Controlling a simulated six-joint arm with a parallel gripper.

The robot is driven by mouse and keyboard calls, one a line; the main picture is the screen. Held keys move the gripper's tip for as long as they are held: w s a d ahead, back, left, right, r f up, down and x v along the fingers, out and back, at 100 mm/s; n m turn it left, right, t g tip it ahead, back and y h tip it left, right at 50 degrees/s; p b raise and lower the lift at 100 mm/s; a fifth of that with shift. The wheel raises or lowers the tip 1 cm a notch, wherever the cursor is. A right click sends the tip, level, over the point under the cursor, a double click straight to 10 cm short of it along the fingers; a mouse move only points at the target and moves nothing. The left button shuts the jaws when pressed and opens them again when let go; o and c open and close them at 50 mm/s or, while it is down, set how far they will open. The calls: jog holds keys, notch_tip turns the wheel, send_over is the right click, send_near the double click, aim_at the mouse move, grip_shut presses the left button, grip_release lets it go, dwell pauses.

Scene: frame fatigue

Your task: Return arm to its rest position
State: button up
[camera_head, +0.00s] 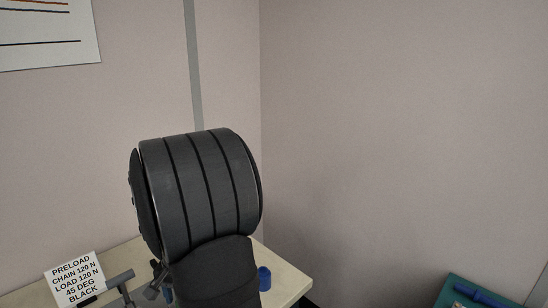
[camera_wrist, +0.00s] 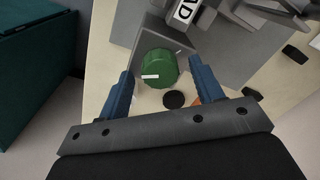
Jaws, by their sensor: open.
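My gripper (camera_wrist: 164,92) shows in the wrist view with its two blue fingers spread apart and nothing between them in their grip. Beyond the fingertips, a green knob (camera_wrist: 158,68) with a white mark sits at a grey machine (camera_wrist: 215,45). The knob appears apart from both fingers.
A teal case (camera_head: 470,295) stands lower right. In the wrist view, a black disc (camera_wrist: 174,99) lies near the knob and a teal box (camera_wrist: 35,70) stands left.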

jog(key=n, duration=0.4)
jog(key=shift+n, duration=0.4)
notch_tip(320, 180, up, 8)
jog(key=shift+w+d+f, duration=0.1)
jog(key=shift+d+f, duration=0.05)
dwell(1.8)
notch_tip(320, 180, up, 9)
jog(key=n, duration=0.8)
jog(key=shift+g, duration=0.3)
notch_tip(320, 180, down, 17)
jog(key=shift+c, duration=0.3)
jog(key=c, duration=0.9)
jog(key=shift+m, duration=2.1)
